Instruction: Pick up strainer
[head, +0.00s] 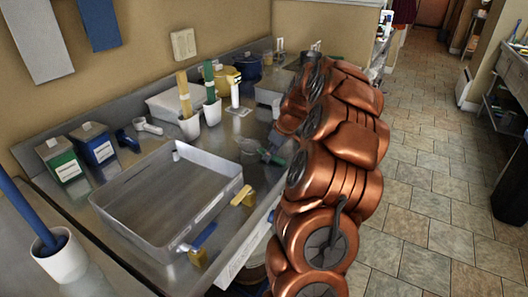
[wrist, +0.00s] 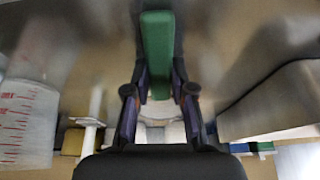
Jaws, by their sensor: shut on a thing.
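The strainer (head: 251,147) shows in the head view at the right edge of the steel table, with a round mesh bowl and a green handle (head: 273,158). My gripper (head: 277,143) is beside it, mostly hidden behind my copper-coloured arm. In the wrist view, a green bar that looks like this handle (wrist: 157,45) runs between the two dark fingers of my gripper (wrist: 158,75). The fingers are shut on it. The mesh bowl cannot be made out in the wrist view. Whether the strainer touches the table cannot be told.
A large steel tray (head: 228,188) fills the front of the table. A yellow clip (head: 243,196) and a blue-handled tool (head: 203,238) lie by its edge. White cups (head: 190,126) with brushes stand behind. A container with red marks (wrist: 25,120) shows left in the wrist view.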

